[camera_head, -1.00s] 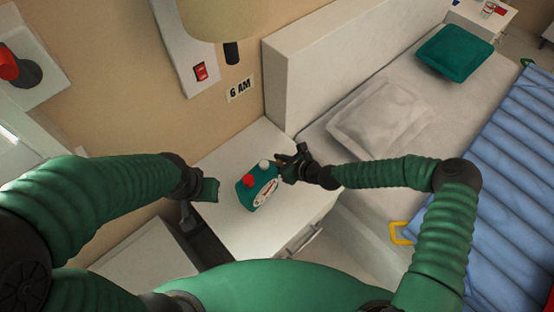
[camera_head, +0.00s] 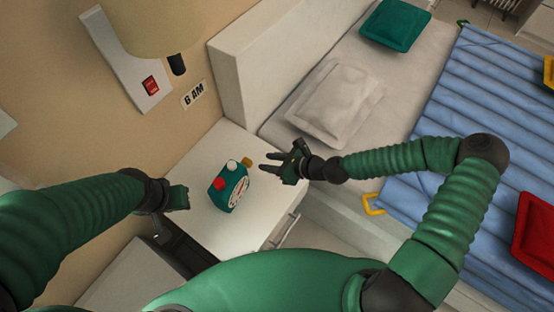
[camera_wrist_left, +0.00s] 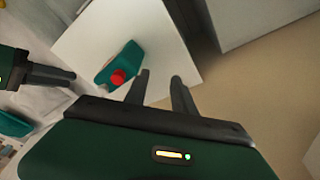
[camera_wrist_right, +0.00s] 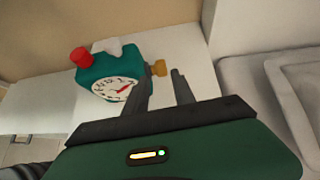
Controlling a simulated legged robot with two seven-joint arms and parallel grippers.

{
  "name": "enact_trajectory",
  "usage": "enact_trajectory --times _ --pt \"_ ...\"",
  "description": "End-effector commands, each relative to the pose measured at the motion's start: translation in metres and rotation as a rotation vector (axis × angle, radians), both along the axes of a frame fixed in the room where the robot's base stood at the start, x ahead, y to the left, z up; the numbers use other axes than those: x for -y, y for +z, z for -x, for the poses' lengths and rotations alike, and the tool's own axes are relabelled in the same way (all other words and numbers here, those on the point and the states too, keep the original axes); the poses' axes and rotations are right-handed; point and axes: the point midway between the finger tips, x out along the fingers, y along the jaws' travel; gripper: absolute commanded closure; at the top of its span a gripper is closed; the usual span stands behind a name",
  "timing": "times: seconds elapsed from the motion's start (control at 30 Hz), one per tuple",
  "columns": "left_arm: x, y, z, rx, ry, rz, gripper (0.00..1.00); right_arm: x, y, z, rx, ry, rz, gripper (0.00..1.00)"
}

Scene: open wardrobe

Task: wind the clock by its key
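The teal clock (camera_head: 228,188) stands on the white nightstand, with a white dial, a red knob and a white knob on top. Its yellow key (camera_head: 247,162) sticks out of the side facing my right gripper; it also shows in the right wrist view (camera_wrist_right: 160,68). My right gripper (camera_head: 268,162) is open beside the clock, fingers pointing at the key side, with a gap in the head view. In the right wrist view the key appears just beyond the fingertips. My left gripper (camera_wrist_left: 160,75) is open and empty, left of the clock, apart from it.
The nightstand (camera_head: 205,150) top is otherwise clear. The bed, with a grey pillow (camera_head: 335,100), lies to the right.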

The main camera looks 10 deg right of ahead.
Motion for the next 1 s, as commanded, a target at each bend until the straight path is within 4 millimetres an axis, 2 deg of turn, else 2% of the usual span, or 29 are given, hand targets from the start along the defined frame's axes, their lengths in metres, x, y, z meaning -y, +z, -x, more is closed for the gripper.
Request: enact_trajectory --times 0.03,0.13,0.47,0.57,0.63,0.7,0.77,0.83,0.93,1.0 --pt "0.0 0.004 0.0 0.0 0.0 0.0 0.69 0.008 0.008 0.005 0.0 -0.004 0.0 0.69" --pt "0.0 0.006 0.0 0.0 0.0 0.0 0.69 0.018 0.017 0.014 -0.001 -0.003 0.0 0.69" --pt "0.0 0.006 0.0 0.0 0.0 0.0 0.69 0.023 0.021 0.019 -0.001 0.001 0.0 0.69" --pt "0.0 0.006 0.0 0.0 0.0 0.0 0.6 0.023 0.02 0.021 0.0 0.01 0.009 0.69" --pt "0.0 0.006 0.001 0.001 0.0 0.0 0.51 0.021 0.014 0.03 0.008 0.069 0.06 0.69" --pt "0.0 0.007 0.001 0.001 0.0 0.0 0.43 0.021 0.002 0.049 0.026 0.197 0.171 0.69" --pt "0.0 0.007 0.001 0.001 0.0 0.0 0.43 0.026 -0.01 0.071 0.055 0.359 0.305 0.69" --pt "0.0 0.006 0.001 0.001 0.0 0.0 0.43 0.041 -0.02 0.096 0.096 0.581 0.479 0.69" --pt "0.0 0.006 0.001 0.001 0.0 0.0 0.43 0.071 -0.019 0.121 0.163 0.893 0.702 0.69" --pt "0.0 0.006 0.001 0.001 0.0 0.0 0.43 0.091 -0.009 0.13 0.209 1.08 0.829 0.69"
